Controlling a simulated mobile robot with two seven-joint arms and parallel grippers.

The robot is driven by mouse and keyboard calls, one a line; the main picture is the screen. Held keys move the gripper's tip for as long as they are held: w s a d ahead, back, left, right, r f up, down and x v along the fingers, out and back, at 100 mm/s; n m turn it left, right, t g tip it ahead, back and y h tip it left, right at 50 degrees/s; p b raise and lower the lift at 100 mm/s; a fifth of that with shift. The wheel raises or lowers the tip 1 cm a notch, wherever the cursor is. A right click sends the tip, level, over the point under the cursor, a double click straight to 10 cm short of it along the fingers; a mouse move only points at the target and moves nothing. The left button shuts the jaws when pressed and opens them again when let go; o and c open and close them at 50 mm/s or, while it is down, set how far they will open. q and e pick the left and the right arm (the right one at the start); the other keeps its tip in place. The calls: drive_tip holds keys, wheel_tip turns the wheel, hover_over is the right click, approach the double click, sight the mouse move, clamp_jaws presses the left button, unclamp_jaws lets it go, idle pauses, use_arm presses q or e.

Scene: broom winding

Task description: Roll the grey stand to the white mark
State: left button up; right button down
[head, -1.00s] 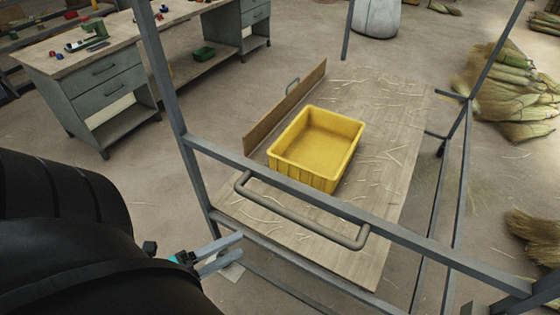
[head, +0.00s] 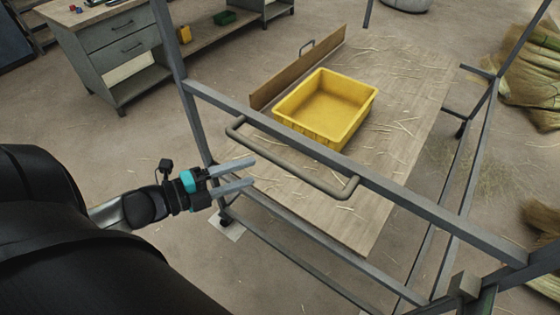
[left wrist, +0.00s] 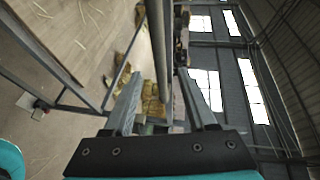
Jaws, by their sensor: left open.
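The grey stand (head: 400,203) is a metal frame on small wheels with a wooden shelf and a tube handle (head: 300,166) on its near side. My left gripper (head: 253,171) is open, just left of and below the handle in the head view. In the left wrist view, a grey bar (left wrist: 159,50) runs between the open fingers (left wrist: 160,103); I cannot tell contact. A white patch (head: 234,232) lies on the floor beside the stand's left wheel (head: 225,216); it also shows in the left wrist view (left wrist: 27,100). My right gripper is out of view.
A yellow bin (head: 325,105) sits on the shelf beside an upright board (head: 300,70). A workbench with grey drawers (head: 125,45) stands at the back left. Straw bundles (head: 530,85) lie at the right. The floor between the bench and stand is clear.

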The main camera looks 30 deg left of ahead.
sight(276, 163)
use_arm(q)
drive_tip(key=b+x, duration=0.1)
drive_tip(key=x, duration=0.8)
drive_tip(key=shift+w+d+f, duration=0.1)
drive_tip(key=shift+w+d, duration=0.1)
drive_tip(key=shift+w, duration=0.05)
clamp_jaws()
idle(1.3)
